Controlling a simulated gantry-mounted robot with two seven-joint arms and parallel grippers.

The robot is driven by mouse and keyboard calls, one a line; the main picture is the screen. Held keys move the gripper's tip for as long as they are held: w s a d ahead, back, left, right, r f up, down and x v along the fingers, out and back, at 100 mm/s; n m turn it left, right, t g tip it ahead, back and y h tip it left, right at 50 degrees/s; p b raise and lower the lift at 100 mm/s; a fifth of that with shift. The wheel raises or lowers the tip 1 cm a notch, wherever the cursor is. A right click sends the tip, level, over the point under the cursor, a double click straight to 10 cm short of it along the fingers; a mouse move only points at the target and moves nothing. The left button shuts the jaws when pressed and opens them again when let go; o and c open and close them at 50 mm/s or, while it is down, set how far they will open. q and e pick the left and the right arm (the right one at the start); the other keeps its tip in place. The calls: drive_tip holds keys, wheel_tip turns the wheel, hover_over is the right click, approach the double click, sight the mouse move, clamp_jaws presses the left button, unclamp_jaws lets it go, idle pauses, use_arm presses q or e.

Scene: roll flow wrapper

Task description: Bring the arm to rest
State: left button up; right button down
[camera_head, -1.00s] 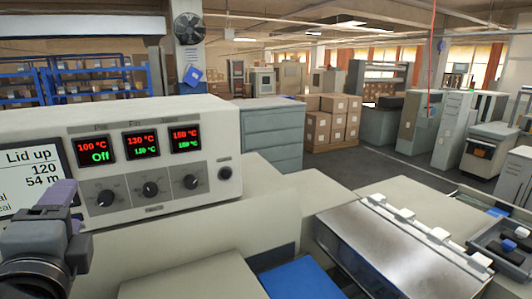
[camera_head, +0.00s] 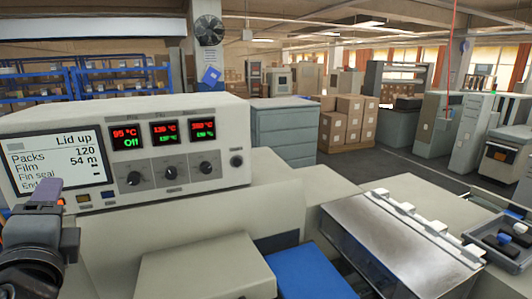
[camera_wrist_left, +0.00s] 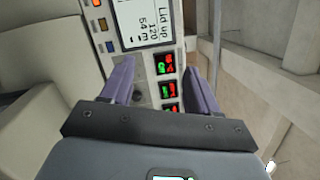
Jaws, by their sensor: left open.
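My left gripper (camera_head: 42,196) is at the lower left edge of the head view, in front of the control box (camera_head: 222,150) of the wrapping machine. In the left wrist view its two purple fingers stand wide apart, and the gap between them (camera_wrist_left: 160,80) is empty. Behind the fingers, the left wrist view shows the control box's screen (camera_wrist_left: 145,22) and its red and green temperature displays (camera_wrist_left: 165,63). The fingers appear apart from the panel. The screen reads "Lid up". My right gripper is in neither view.
A row of dark knobs (camera_head: 170,172) and several small buttons are on the panel. A metal lid (camera_head: 390,235) lies to the right, with a grey tray (camera_head: 503,243) beyond it. A blue surface (camera_head: 305,272) is at the front. Cartons (camera_head: 350,122) stand behind.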

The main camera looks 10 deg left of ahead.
use_arm(q)
wheel_tip(320, 180, down, 29)
drive_tip(key=n+g+h, duration=0.2)
drive_tip(key=g+h, duration=0.2)
drive_tip(key=s+f+n+g+h, duration=0.1)
drive_tip(key=s+f+n+g, duration=0.15)
drive_tip(key=s+f, duration=0.7)
drive_tip(key=s+f+n+g+h, duration=0.1)
drive_tip(key=s+f+g, duration=0.35)
drive_tip(key=f, duration=0.75)
drive_tip(key=s+d+f+n+h, duration=0.2)
drive_tip(key=d+n+h, duration=0.1)
drive_tip(key=d, duration=0.5)
drive_tip(key=s+d+f+n+h, duration=0.1)
drive_tip(key=s+d+n+h, duration=0.2)
drive_tip(key=d, duration=0.4)
drive_tip(key=s+f+b+x, duration=0.1)
drive_tip(key=s+b+x, duration=0.1)
drive_tip(key=b+x, duration=0.9)
wheel_tip(320, 180, up, 39)
drive_tip(key=p, duration=3.8)
drive_tip(key=shift+s+p, duration=0.25)
drive_tip(key=shift+p, duration=0.05)
